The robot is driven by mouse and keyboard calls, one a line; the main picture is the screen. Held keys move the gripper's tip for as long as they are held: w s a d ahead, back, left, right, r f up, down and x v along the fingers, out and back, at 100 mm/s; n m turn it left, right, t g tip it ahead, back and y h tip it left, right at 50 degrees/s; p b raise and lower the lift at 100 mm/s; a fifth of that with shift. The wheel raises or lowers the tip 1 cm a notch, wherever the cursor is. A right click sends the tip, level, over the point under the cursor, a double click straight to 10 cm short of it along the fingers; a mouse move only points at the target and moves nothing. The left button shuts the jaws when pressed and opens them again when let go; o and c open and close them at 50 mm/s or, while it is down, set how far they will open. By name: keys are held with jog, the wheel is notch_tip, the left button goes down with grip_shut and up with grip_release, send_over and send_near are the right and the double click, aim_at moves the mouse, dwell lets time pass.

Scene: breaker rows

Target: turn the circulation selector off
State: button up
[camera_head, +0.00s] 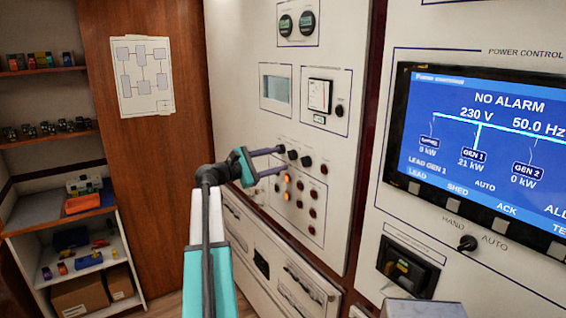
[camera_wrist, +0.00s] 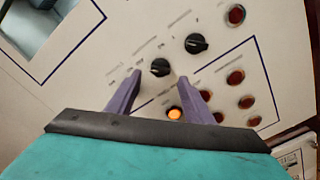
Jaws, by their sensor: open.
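Two black rotary selector knobs sit in a row on the white panel. The nearer knob (camera_wrist: 160,67) lies just ahead of the space between my fingertips, and it also shows in the head view (camera_head: 293,154). The other knob (camera_wrist: 196,43) is up and to the right, also seen in the head view (camera_head: 306,161). Their labels are too blurred to read, so I cannot tell which is the circulation selector. My gripper (camera_wrist: 160,76), also in the head view (camera_head: 283,159), is open and empty with purple fingers. Contact with the knob cannot be made out.
A lit orange lamp (camera_wrist: 174,114) is below the nearer knob. Several red buttons (camera_wrist: 235,77) are to the right. A display screen (camera_head: 480,150) and a HAND/AUTO knob (camera_head: 467,243) are on the right panel. Shelves (camera_head: 75,210) stand at left.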

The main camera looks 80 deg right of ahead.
jog(key=b+v, duration=0.2)
jog(key=v, duration=0.7)
jog(key=shift+a+b, duration=0.25)
jog(key=shift+b, duration=0.05)
jog(key=shift+w+f, duration=0.1)
jog(key=shift+w, duration=0.05)
